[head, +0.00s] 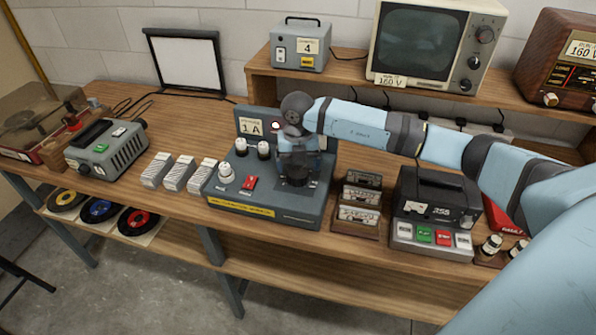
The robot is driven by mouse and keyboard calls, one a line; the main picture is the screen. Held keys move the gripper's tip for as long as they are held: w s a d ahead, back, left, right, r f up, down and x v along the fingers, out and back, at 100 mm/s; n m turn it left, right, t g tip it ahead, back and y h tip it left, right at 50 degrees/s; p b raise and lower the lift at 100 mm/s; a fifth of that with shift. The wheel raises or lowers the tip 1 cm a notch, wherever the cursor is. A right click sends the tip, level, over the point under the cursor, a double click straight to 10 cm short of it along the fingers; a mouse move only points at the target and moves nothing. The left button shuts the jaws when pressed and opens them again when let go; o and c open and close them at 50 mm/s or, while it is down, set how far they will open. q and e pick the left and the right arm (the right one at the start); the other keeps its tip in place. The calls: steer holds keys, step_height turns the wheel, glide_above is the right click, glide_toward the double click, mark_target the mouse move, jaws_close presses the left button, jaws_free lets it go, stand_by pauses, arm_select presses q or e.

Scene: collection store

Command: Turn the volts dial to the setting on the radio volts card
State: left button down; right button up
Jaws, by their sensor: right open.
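The grey supply unit (262,212) stands on the bench, with a white knob (226,173) and a red switch (249,184) on its left part. Two smaller knobs (252,148) sit behind them, and a card behind reads "1 A". My right gripper (295,180) points down over the right part of the unit, open. It hides what lies under it, so I cannot tell whether a dial is between its fingers. The radio (548,85) at the far right carries a volts card (583,48) that seems to read 160 V. My left gripper is not in view.
A television (421,43) with its own card (390,79) stands on the shelf. Card stacks (178,172) and a grey device (106,144) lie left.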

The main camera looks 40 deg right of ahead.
mark_target(298, 171)
step_height(298, 171, up, 11)
steer(key=shift+f+b, duration=0.15)
steer(key=shift+b, duration=0.25)
